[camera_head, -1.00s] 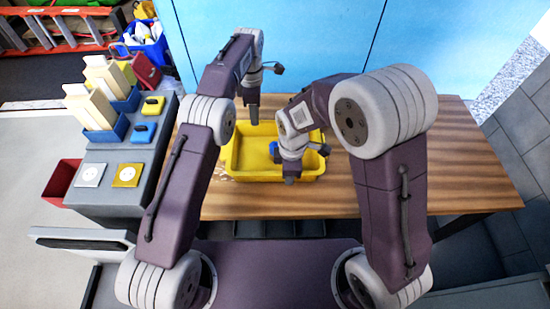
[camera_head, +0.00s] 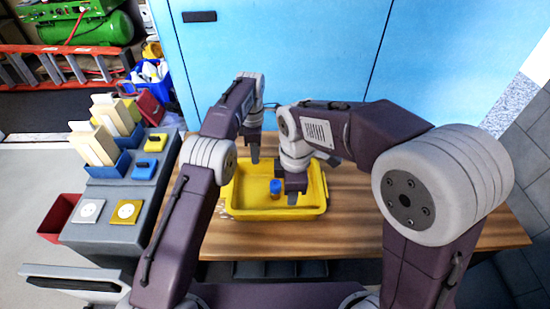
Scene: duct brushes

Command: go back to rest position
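My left gripper (camera_head: 254,154) points down over the back left part of the yellow tray (camera_head: 235,205). Its fingers show as one dark block, so its opening cannot be made out. My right gripper (camera_head: 293,196) points down inside the tray's outline, toward its right side. Its fingers also overlap from this angle. A small blue-topped object (camera_head: 276,186) shows in the tray just left of the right gripper. I cannot tell whether they touch. The rest of the tray is partly hidden behind my arms.
The wooden table (camera_head: 350,225) is clear right of the tray. A grey side bench (camera_head: 110,190) at the left holds blue bins (camera_head: 107,163), a yellow block (camera_head: 157,142), a blue block (camera_head: 144,169) and two square plates. A blue wall (camera_head: 330,50) stands behind.

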